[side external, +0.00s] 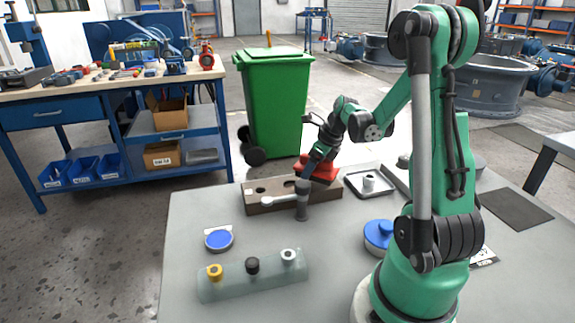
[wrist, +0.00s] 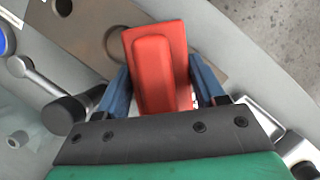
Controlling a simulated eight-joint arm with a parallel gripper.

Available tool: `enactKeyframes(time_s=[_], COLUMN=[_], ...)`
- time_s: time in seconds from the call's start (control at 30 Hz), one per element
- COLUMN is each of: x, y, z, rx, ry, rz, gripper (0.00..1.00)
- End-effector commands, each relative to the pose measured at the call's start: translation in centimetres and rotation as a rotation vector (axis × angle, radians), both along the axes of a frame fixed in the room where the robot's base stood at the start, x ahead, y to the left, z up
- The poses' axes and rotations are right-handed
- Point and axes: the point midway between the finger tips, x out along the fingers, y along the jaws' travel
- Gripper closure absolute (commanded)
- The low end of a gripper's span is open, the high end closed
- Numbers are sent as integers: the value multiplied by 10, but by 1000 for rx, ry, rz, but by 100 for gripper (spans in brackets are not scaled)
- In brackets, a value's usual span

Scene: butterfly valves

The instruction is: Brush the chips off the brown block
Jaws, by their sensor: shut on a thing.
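The brown block (side external: 325,195) lies flat toward the back of the grey table, with dark round holes in its top. It also shows in the wrist view (wrist: 85,35), running diagonally under and beyond my gripper. My gripper (wrist: 160,68) has its two blue fingers on either side of a red brush (wrist: 153,62) and is shut on it. In the side view my gripper (side external: 317,174) is over the right part of the block with the red brush (side external: 318,162). I cannot tell whether the brush touches the block. Its bristles are hidden, and I cannot make out chips.
A grey post with a lever (side external: 303,203) stands right in front of the block, close to my gripper. A square tray (side external: 353,190) is to the right. The front middle is clear.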

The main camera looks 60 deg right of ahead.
Motion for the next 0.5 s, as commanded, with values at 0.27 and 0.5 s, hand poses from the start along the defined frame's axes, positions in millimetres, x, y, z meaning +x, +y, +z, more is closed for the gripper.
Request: enactKeyframes(time_s=[0.27,0.5], x=[0,0], y=[1,1], z=[33,54], rx=[0,0], ry=[0,0], rz=[0,0], gripper=[100,100])
